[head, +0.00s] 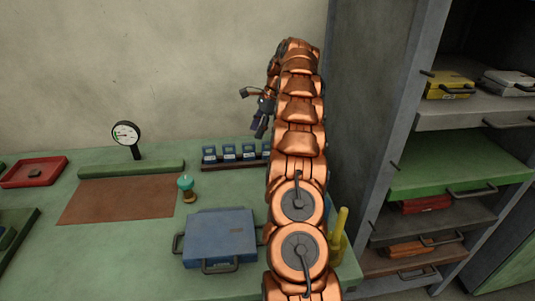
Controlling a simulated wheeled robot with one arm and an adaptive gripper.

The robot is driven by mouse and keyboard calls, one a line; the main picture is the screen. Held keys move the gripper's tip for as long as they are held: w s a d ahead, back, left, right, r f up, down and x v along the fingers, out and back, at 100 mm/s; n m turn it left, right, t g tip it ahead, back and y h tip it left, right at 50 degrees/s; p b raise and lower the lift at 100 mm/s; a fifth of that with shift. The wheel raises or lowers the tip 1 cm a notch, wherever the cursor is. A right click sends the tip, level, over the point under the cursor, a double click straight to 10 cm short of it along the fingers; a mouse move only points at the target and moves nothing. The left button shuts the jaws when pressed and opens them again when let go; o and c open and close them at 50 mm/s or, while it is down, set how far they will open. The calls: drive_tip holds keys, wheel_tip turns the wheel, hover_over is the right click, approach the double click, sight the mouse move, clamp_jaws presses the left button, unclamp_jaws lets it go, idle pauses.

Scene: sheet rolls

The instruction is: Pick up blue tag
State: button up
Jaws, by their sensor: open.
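Several small blue blocks with pale faces, which look like blue tags, stand in a row in a dark rack (237,163) at the back of the green bench. The left one (209,154), a middle one (229,152) and one further right (249,151) show clearly; the right end of the row is partly hidden by my arm. I cannot tell which one is the task's tag. My gripper (251,114) is open, up in the air above the rack and in front of the wall, apart from the tags.
A blue case (220,238) with handles lies on the bench in front of the rack. A teal-topped bottle (187,188), brown mat (120,200), gauge (126,134) and red tray (35,171) are to the left. A yellow object (339,232) and grey shelving (372,110) stand right of my arm.

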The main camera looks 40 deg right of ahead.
drive_tip(key=m, duration=0.2)
approach(265, 149)
drive_tip(key=shift+s+a+f, duration=0.1)
drive_tip(key=shift+a+f, duration=0.3)
drive_tip(key=shift+f, duration=0.45)
drive_tip(key=shift+x, duration=1.25)
drive_tip(key=shift+w+p+x, duration=0.15)
drive_tip(key=shift+p+x, duration=0.05)
drive_tip(key=shift+x, duration=1.1)
drive_tip(key=shift+w+p+x, duration=0.15)
drive_tip(key=shift+w+x, duration=0.05)
drive_tip(key=shift+x, duration=1.1)
clamp_jaws()
